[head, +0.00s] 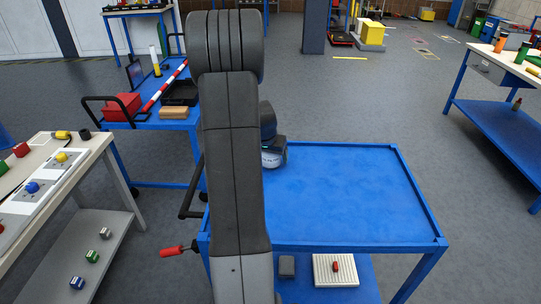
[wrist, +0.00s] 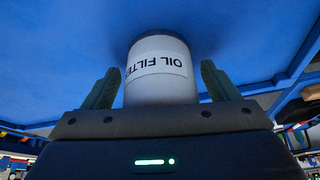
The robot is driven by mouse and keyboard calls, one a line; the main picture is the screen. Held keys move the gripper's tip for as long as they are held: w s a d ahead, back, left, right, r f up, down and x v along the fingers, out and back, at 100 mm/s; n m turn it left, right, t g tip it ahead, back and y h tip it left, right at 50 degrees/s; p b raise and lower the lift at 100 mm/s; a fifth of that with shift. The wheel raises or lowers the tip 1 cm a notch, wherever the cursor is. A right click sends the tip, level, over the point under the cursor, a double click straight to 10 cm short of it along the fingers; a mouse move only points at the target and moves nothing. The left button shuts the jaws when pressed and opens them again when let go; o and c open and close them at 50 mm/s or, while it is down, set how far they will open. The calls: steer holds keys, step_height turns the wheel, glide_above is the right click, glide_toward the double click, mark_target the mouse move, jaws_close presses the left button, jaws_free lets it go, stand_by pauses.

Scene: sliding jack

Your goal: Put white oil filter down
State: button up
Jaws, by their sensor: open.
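The white oil filter (wrist: 162,72) shows in the wrist view as a white cylinder with a label reading upside down. Its far end meets the blue surface of the cart top (wrist: 250,45). My gripper (wrist: 158,76) has one dark green finger on each side of the filter, with a gap visible at each side, so it is open around it. The blue cart top (head: 345,195) also shows in the head view.
The cart top right of my arm is bare, with a raised rim. A white ribbed tray (head: 325,268) lies on the shelf below. Another blue cart (head: 185,124) with a red box (head: 120,106) stands behind left. A workbench (head: 95,148) stands at left.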

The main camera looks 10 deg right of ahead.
steer(key=shift+r, duration=0.6)
steer(key=v, duration=1.1)
steer(key=shift+p, duration=0.35)
steer(key=shift+s+r, duration=0.1)
